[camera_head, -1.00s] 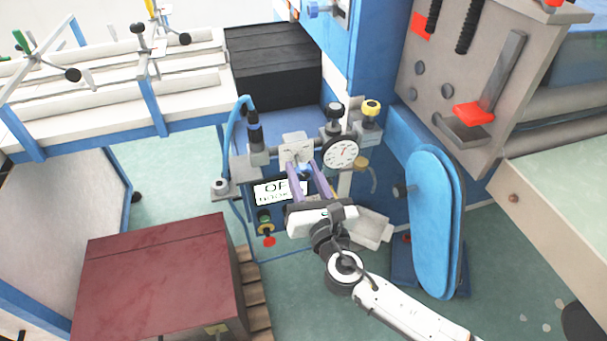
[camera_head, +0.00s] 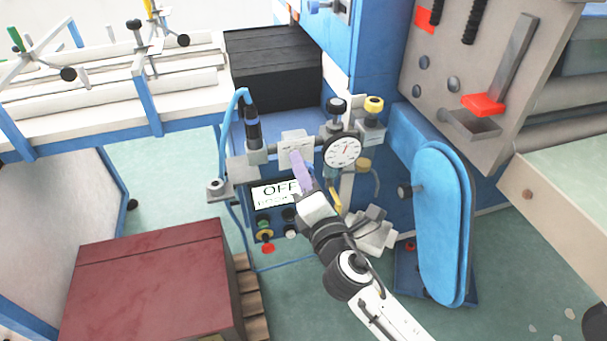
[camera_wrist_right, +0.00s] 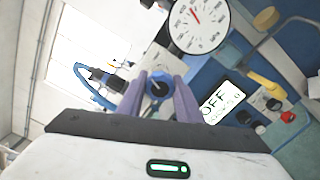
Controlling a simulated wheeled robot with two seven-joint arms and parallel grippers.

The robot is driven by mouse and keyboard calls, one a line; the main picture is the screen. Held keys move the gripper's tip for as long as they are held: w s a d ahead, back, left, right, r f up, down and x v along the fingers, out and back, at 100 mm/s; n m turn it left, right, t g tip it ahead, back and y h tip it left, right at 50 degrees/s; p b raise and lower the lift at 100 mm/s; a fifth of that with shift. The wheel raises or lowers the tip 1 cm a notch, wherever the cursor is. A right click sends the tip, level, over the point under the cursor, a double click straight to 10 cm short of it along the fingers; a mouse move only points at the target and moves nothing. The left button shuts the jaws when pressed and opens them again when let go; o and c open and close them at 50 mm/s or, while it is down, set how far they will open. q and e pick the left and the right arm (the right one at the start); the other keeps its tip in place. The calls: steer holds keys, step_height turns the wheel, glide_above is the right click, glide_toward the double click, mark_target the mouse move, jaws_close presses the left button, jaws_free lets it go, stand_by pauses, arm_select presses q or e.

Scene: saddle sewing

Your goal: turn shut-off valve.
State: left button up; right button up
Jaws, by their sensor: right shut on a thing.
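The shut-off valve's round blue knob (camera_wrist_right: 160,87) shows in the right wrist view between the two purple fingers of my right gripper (camera_wrist_right: 160,95), with a dark centre facing the camera. The fingers touch it on both sides, shut on it. In the head view my right gripper (camera_head: 299,165) reaches up to the grey valve block (camera_head: 295,143), its fingers lined up almost one behind the other. They hide the knob there. My left gripper is not in view.
A round pressure gauge (camera_head: 342,151) sits just right of the fingers. A control panel with an OFF display (camera_head: 274,193) and buttons is below left. A yellow lever (camera_head: 335,201) is close by the gripper. A blue hose (camera_head: 227,125) loops at left; a dark red box (camera_head: 150,280) stands lower left.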

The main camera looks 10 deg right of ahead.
steer(key=m, duration=0.2)
steer(key=shift+f+m+b, duration=0.1)
steer(key=shift+m+b, duration=0.2)
steer(key=shift+m, duration=1.2)
steer(key=o, duration=1)
steer(key=shift+o, duration=0.2)
